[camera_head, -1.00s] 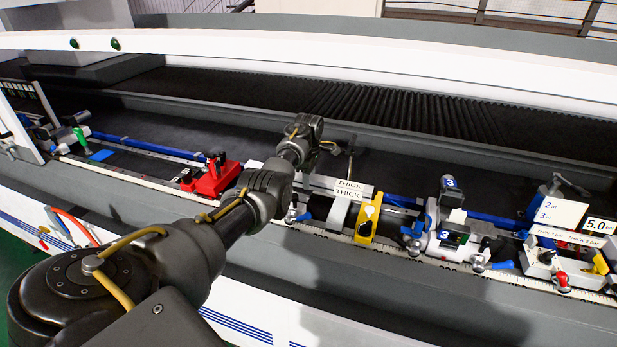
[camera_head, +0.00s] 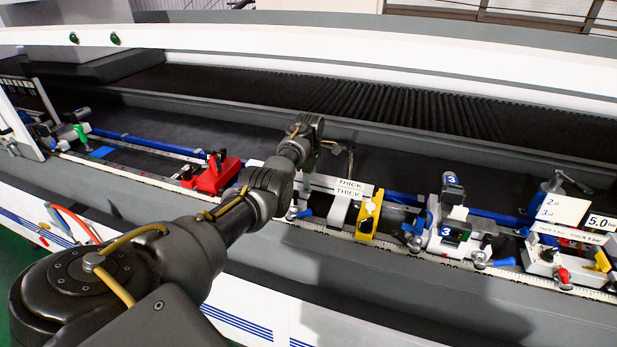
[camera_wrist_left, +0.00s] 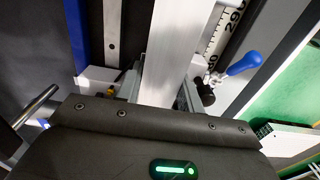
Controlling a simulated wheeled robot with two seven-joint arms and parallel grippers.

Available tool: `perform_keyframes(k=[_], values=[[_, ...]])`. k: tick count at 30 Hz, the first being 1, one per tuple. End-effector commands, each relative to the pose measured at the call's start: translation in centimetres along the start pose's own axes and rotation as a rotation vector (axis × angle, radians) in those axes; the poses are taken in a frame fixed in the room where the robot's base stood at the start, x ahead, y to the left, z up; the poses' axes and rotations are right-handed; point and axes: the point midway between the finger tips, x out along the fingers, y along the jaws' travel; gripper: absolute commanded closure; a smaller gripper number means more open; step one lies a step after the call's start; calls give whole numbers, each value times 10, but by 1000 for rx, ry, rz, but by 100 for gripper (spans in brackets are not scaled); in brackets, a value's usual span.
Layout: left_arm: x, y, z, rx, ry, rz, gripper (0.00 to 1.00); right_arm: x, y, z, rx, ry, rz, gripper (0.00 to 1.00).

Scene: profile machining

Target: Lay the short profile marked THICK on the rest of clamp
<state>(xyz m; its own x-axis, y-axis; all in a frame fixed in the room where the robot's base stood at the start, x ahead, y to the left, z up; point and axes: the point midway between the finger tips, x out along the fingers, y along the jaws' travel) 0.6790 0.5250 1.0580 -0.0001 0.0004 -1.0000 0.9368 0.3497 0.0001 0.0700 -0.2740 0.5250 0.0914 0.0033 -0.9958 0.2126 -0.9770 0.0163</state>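The short profile marked THICK (camera_head: 350,190) is a pale bar above the machine bed in the head view, its labelled right end beside the yellow clamp part (camera_head: 369,217). In the left wrist view the profile (camera_wrist_left: 163,50) runs straight down between my left fingers. My left gripper (camera_wrist_left: 160,92) appears shut on it, with grey finger parts close on both sides. Its fingertips are hidden behind my arm in the head view. Whether the profile touches the rest below cannot be told. My right gripper is out of view.
A clamp marked 3 (camera_head: 447,232) stands right of the yellow part. A red clamp (camera_head: 213,176) is at the left. A blue-handled lever (camera_wrist_left: 243,63) and a scale rail (camera_wrist_left: 222,32) lie beside the profile. A white sign (camera_head: 561,212) stands at the right.

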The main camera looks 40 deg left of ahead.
Motion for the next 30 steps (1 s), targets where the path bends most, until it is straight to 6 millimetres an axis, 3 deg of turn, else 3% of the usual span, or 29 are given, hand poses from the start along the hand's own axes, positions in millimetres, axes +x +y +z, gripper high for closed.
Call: perform_keyframes(k=[1,5,16,30], values=[[-1,0,0,0,0,2,56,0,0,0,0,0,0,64],[-1,0,0,0,0,1,39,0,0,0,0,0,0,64],[-6,0,0,0,0,1,38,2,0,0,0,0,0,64],[-88,0,0,-1,0,3,38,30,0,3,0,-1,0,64]])
